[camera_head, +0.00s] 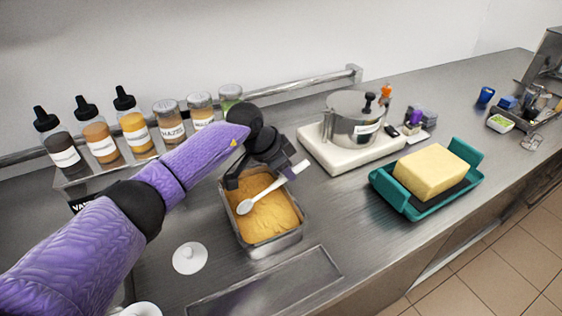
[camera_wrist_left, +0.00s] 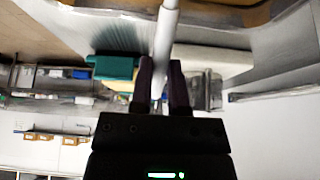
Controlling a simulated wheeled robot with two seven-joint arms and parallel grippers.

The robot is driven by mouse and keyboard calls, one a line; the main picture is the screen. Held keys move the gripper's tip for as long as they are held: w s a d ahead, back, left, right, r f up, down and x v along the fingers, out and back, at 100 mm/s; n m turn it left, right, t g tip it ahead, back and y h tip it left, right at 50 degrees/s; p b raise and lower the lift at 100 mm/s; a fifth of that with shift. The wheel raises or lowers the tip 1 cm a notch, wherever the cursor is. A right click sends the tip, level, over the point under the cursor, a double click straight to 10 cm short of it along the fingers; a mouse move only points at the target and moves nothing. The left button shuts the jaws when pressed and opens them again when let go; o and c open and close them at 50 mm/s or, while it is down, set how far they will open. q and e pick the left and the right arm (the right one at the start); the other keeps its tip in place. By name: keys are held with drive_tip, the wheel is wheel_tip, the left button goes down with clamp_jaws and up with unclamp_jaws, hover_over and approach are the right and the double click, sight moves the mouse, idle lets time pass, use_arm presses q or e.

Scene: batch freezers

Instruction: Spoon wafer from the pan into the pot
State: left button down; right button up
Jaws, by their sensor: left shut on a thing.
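My left gripper (camera_head: 292,169) is shut on the handle of a white spoon (camera_head: 262,194). It holds the spoon over a metal pan (camera_head: 283,243) filled with orange-brown wafer crumbs (camera_head: 265,216). The spoon's bowl is low over or touching the wafer; I cannot tell which. In the left wrist view the pale spoon handle (camera_wrist_left: 167,30) runs between the two dark fingers (camera_wrist_left: 160,82). A steel pot (camera_head: 350,124) with a black knob on top stands on a white base (camera_head: 318,148), behind and right of the pan. My right gripper is not in view.
A teal tray (camera_head: 416,208) with a yellow block (camera_head: 436,170) stands at the right. Several bottles and jars (camera_head: 136,132) line the rack at back left. A white round lid (camera_head: 190,258) lies left of the pan. Bare counter lies between pan and teal tray.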

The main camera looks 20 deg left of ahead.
use_arm(q)
wheel_tip(320, 180, up, 5)
drive_tip(key=p, duration=0.4)
drive_tip(key=shift+w+d+f, duration=0.1)
drive_tip(key=shift+w+d, duration=0.05)
drive_tip(key=g+y+b, duration=0.1)
drive_tip(key=b, duration=0.1)
drive_tip(key=w+d+f+g+y+b, duration=0.1)
drive_tip(key=shift+w+d+b, duration=0.2)
drive_tip(key=shift+w+b, duration=0.1)
drive_tip(key=shift+b, duration=0.8)
drive_tip(key=shift+w+d+r+g+y+b, duration=0.15)
drive_tip(key=shift+g+y+b, duration=0.15)
drive_tip(key=shift+b, duration=0.4)
drive_tip(key=shift+r+b, duration=0.2)
drive_tip(key=shift+b, duration=0.15)
